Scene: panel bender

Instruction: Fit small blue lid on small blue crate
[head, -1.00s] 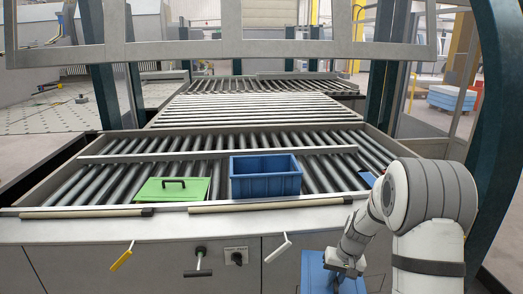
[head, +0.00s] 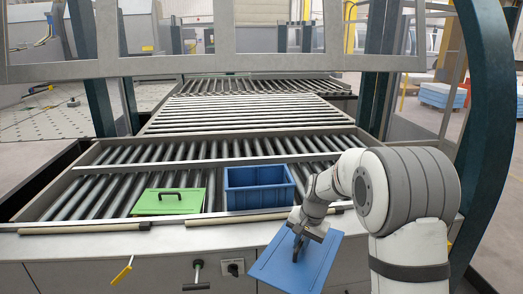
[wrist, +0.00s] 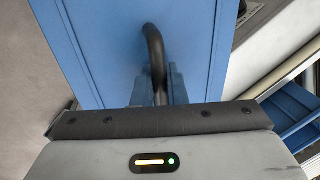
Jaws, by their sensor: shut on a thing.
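The small blue crate (head: 259,188) stands upright and open-topped on the rollers near the front edge of the conveyor, and looks empty. The small blue lid (head: 276,264) is a flat blue panel in front of the conveyor's front face, to the right of and nearer than the crate. My gripper (head: 299,240) is shut on the lid's dark handle. In the wrist view the handle (wrist: 155,55) runs down between the fingers, and the lid (wrist: 105,40) fills the upper part. A piece of the blue crate (wrist: 285,118) shows at the right edge there.
A green lid (head: 170,201) with a black handle lies on the rollers left of the crate. A wooden strip (head: 238,217) runs along the front edge. Yellow and dark levers (head: 122,270) stick out below. The rollers behind are clear.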

